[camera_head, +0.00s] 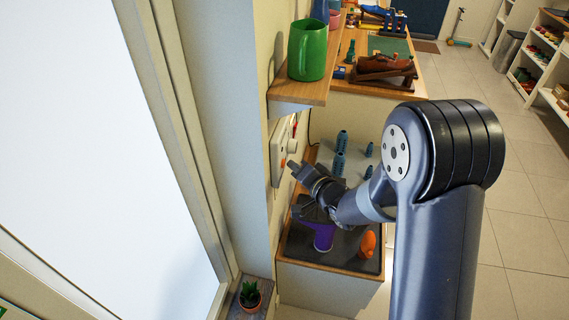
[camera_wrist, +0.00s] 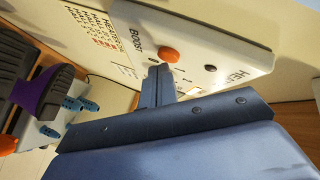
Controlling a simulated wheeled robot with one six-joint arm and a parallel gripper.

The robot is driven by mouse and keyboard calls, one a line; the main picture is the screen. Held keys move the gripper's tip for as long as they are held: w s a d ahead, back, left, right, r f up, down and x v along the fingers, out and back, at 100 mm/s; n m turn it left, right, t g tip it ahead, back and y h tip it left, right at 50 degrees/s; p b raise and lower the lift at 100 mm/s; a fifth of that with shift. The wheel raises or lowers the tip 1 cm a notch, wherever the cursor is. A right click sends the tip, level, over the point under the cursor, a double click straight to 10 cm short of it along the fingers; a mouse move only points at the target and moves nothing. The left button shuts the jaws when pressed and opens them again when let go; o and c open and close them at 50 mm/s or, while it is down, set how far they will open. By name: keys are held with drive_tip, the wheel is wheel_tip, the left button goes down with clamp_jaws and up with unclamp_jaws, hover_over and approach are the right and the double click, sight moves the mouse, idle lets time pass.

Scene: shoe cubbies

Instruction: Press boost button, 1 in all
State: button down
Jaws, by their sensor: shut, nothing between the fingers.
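The boost button is an orange round knob (camera_wrist: 168,55) beside the word BOOST on a white wall panel (camera_wrist: 200,42) in the wrist view. The panel also shows edge-on on the wall in the head view (camera_head: 280,152). My gripper (camera_wrist: 160,72) is shut and empty. Its fingertips are just below the orange button in the wrist view; I cannot tell whether they touch it. In the head view my gripper (camera_head: 292,165) points left at the panel, close to it.
A wooden shelf (camera_head: 315,90) with a green mug (camera_head: 307,50) juts out above the panel. Below my gripper, a purple item (camera_head: 324,238) and an orange item (camera_head: 367,244) stand on a dark tray. A potted plant (camera_head: 250,295) sits at lower left.

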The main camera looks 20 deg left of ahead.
drive_tip(key=shift+a, duration=0.35)
idle(0.3)
drive_tip(key=shift+d, duration=0.8)
drive_tip(key=shift+w+d, duration=0.15)
drive_tip(key=shift+d, duration=2.35)
drive_tip(key=shift+a, duration=0.15)
drive_tip(key=shift+w+d+p, duration=0.15)
drive_tip(key=shift+d+p, duration=0.75)
drive_tip(key=shift+d, duration=1.15)
